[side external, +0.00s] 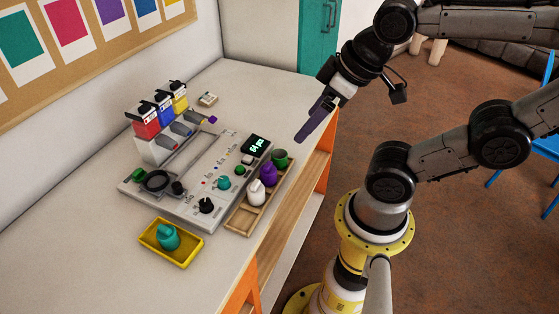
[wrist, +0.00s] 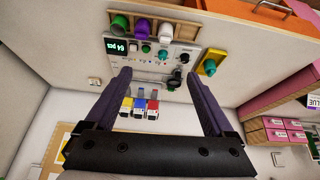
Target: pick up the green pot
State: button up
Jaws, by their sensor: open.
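The green pot (side external: 280,158) stands in the far end of a wooden tray (side external: 243,219), in line with a purple pot (side external: 268,174) and a white pot (side external: 256,192). In the wrist view the green pot (wrist: 120,26) is at the top left, beside the purple pot (wrist: 142,28) and the white pot (wrist: 165,31). My gripper (side external: 302,137) is raised near the table's right edge, apart from the pots. In the wrist view its two purple fingers (wrist: 159,75) are spread wide with nothing between them.
A grey console (side external: 205,165) with knobs, a lit display (side external: 257,143) and red, blue and yellow containers stands left of the wooden tray. A yellow tray (side external: 185,254) holding a teal pot (side external: 168,238) lies in front. The white tabletop (side external: 90,255) is clear at the front left.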

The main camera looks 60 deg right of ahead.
jog(key=n, duration=0.1)
jog(key=n+g, duration=0.6)
jog(key=n, duration=0.7)
send_over(279, 153)
jog(key=a, duration=0.2)
notch_tip(279, 153, down, 10)
jog(key=f, duration=0.1)
jog(key=shift+m, duration=0.3)
jog(key=f, duration=0.7)
jog(key=shift+s+f, duration=0.25)
jog(key=shift+s, duration=0.15)
jog(key=shift+d+f, duration=0.2)
jog(key=shift+f, duration=2.5)
